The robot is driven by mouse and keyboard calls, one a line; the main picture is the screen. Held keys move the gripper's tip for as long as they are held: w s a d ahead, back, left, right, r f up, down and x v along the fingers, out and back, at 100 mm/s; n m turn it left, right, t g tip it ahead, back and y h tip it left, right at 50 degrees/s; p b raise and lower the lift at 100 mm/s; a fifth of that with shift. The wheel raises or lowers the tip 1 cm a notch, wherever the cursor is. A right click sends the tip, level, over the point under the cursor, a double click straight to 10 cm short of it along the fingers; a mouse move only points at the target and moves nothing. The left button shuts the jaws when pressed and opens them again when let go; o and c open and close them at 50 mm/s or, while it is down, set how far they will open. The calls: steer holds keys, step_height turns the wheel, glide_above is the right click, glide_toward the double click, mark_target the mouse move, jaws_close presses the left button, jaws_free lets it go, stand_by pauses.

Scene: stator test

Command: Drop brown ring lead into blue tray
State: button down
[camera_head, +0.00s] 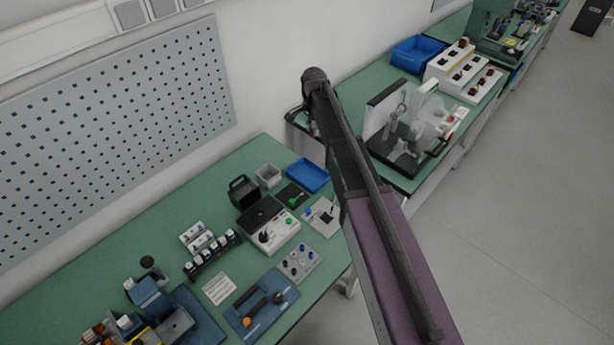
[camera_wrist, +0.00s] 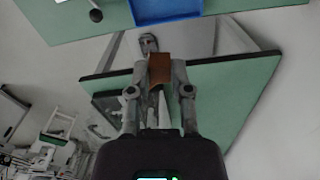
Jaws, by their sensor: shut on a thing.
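My gripper (camera_wrist: 159,75) shows in the wrist view with its two fingers closed on a small brown piece, the brown ring lead (camera_wrist: 160,68). A pale, narrow part shows between the fingers below it. A blue tray (camera_wrist: 168,17) lies ahead of the fingertips at the top of the wrist view, apart from the held piece and cut off by the frame. In the head view a shallow blue tray (camera_head: 308,174) lies on the near green bench, left of my arm. My fingers and the held piece cannot be made out in the head view.
The near green bench (camera_head: 150,225) carries a grey box (camera_head: 268,176), a black holder (camera_head: 243,191) and several instruments. A second bench, right of my arm, holds a clear-guarded fixture (camera_head: 408,130), a deeper blue bin (camera_head: 417,54) and white stepped racks (camera_head: 465,72).

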steer(key=b, duration=1.3)
glide_above(313, 178)
step_height(313, 178, down, 14)
steer(key=shift+w+r, duration=0.15)
steer(key=shift+r, duration=0.1)
steer(key=shift+f, duration=0.1)
steer(key=shift+f+b, duration=2.85)
steer(key=shift+c, duration=2.3)
jaws_free()
steer(key=shift+r, duration=0.15)
